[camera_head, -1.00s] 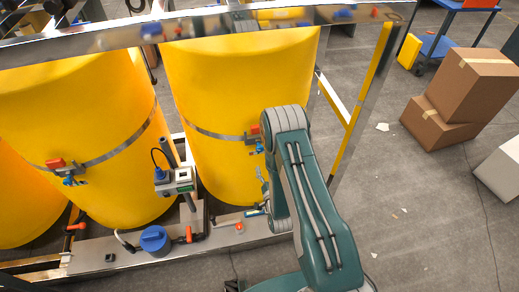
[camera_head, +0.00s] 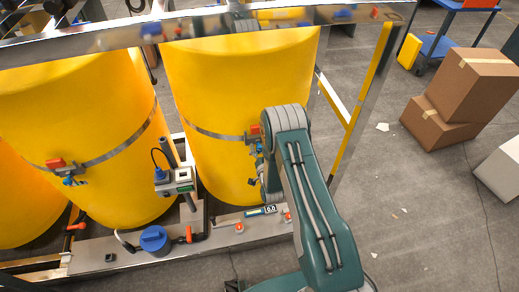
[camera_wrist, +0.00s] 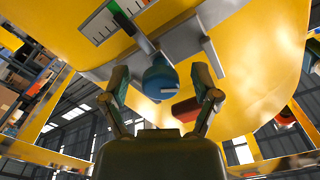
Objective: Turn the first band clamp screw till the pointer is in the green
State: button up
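A steel band clamp (camera_head: 210,133) runs round the right yellow drum, with a red block (camera_head: 256,129) and a blue screw knob below it. In the wrist view the blue knob (camera_wrist: 160,78) hangs ahead, between the fingers of my gripper (camera_wrist: 159,92). The fingers are spread, with visible gaps on both sides of the knob. A white scale with a green part (camera_wrist: 98,28) shows at the upper left; I cannot tell where its pointer stands. In the head view my gripper (camera_head: 257,165) points up under the clamp, partly hidden by my arm.
A second clamp with a red block (camera_head: 55,163) sits on the left drum. A grey box device (camera_head: 176,181) stands between the drums. A small readout tool (camera_head: 263,211) lies on the skid ledge. A steel rail (camera_head: 110,37) crosses above. Cardboard boxes (camera_head: 475,90) stand right.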

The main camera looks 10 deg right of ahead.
grip_shut()
jog(key=shift+n, duration=0.9)
jog(key=shift+o, duration=0.6)
grip_release()
